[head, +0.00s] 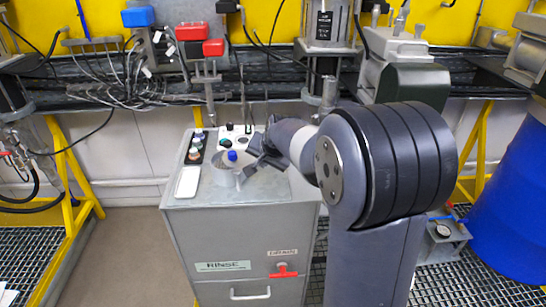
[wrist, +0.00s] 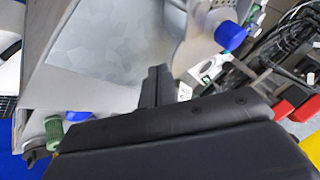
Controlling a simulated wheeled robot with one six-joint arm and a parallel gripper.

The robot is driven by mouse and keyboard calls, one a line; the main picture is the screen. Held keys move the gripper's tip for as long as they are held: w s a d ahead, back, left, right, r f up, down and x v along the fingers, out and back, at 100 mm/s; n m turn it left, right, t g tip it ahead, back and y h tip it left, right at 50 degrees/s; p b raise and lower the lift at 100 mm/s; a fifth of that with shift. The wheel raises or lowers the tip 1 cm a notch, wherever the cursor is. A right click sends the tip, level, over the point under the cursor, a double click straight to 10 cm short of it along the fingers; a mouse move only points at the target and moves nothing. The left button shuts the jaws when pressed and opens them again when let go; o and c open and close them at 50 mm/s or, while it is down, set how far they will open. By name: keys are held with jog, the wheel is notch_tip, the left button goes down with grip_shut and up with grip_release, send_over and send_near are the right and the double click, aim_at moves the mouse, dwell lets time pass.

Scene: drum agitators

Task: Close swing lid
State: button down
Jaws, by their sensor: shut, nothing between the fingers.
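A grey cabinet (head: 240,232) marked RINSE stands in front of me. On its top is a small grey rounded plate (head: 222,176) with a blue knob (head: 232,156), which looks like the swing lid. The plate (wrist: 188,62) and blue knob (wrist: 229,35) also show at the upper right of the wrist view. I cannot tell how far the lid is turned or what lies under it. My gripper (head: 262,153) is just right of the knob, low over the cabinet top. Its dark fingers (wrist: 162,86) are shut and empty in the wrist view, apart from the knob.
Control buttons (head: 197,140) and a white flat item (head: 187,182) are on the cabinet top. A red handle (head: 283,271) is on its front. Yellow frames (head: 72,170) stand at the left, a blue drum (head: 515,215) at the right. Pipes and cables run behind.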

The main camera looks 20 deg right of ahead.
aim_at(250, 159)
jog(key=shift+w+a, duration=0.5)
jog(key=shift+f, duration=0.1)
jog(key=shift+w+n+y+b, duration=0.2)
jog(key=shift+n+y+b, duration=0.1)
jog(key=shift+n+b, duration=0.15)
jog(key=shift+w+a+f+n+g+y+b, duration=0.15)
jog(key=shift+w+n+g+y+b, duration=0.15)
jog(key=shift+w+n+y+b, duration=0.55)
jog(key=shift+a+n+b, duration=0.15)
jog(key=shift+n+b, duration=0.5)
jog(key=shift+n, duration=0.15)
jog(key=shift+w+a+r+n+g+y, duration=0.15)
jog(key=shift+n+g+y, duration=0.25)
jog(key=shift+n, duration=0.25)
jog(key=shift+w+a+r+n+g+y, duration=0.15)
jog(key=shift+n+g+y, duration=0.15)
jog(key=shift+n+y, duration=0.25)
jog(key=shift+d, duration=0.1)
